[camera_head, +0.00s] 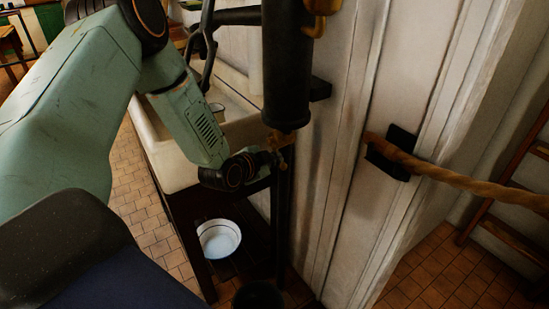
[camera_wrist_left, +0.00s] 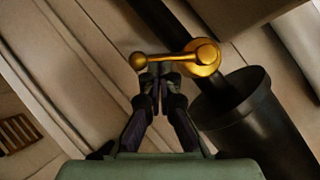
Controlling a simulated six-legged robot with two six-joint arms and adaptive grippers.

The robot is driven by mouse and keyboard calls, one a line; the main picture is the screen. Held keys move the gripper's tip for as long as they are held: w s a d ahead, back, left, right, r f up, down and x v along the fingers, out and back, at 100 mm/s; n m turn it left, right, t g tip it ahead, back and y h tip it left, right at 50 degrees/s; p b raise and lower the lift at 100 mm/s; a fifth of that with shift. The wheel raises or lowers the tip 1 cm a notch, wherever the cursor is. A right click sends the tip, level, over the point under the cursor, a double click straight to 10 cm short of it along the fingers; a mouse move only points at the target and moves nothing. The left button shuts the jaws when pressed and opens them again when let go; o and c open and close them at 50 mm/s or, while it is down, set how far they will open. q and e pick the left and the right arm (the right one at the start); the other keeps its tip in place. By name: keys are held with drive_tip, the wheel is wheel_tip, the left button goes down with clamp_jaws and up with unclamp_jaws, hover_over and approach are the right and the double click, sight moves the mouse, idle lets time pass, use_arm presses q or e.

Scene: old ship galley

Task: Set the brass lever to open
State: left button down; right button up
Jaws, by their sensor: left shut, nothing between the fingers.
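The brass lever (camera_wrist_left: 166,58) shows in the left wrist view, with a round hub (camera_wrist_left: 206,56) at its right end and a ball knob at its left end. It lies nearly level across the picture. My left gripper (camera_wrist_left: 158,69) is shut and empty, its fingertips right at the underside of the lever near the knob; I cannot tell whether they touch. In the head view my left gripper (camera_head: 282,157) is below the black pipe's lower end, beside a small brass part (camera_head: 279,140) that looks like the lever, partly hidden. The right gripper is out of view.
A thick black pipe (camera_head: 287,65) hangs close above my gripper. A pale sink (camera_head: 165,150) stands to the left, with a white bowl (camera_head: 219,238) below. A rope (camera_head: 460,180) runs from a black bracket on the white panelled wall to the right.

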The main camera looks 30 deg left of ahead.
use_arm(q)
drive_tip(key=shift+w+d+f, duration=0.15)
drive_tip(key=shift+f, duration=0.05)
drive_tip(key=shift+a+f+m+y, duration=0.2)
drive_tip(key=shift+m+y, duration=0.2)
drive_tip(key=shift+f+t, duration=0.1)
drive_tip(key=shift+t, duration=0.2)
drive_tip(key=shift+w+a+f+m+t+y+b, duration=0.15)
drive_tip(key=shift+a+f+m+t+y+b, duration=0.3)
drive_tip(key=shift+m, duration=0.4)
drive_tip(key=shift+w+a+f+m+t+y+b, duration=0.1)
drive_tip(key=shift+a+f+m+t+y+b, duration=0.1)
drive_tip(key=shift+f+m+t+y, duration=0.35)
drive_tip(key=shift+w+a+f+m+t+y+b, duration=0.15)
drive_tip(key=shift+a+f+m+t+y+b, duration=0.2)
drive_tip(key=shift+f+m+t, duration=0.55)
drive_tip(key=shift+a+r+m, duration=0.1)
drive_tip(key=shift+r+m, duration=0.15)
drive_tip(key=shift+m, duration=0.25)
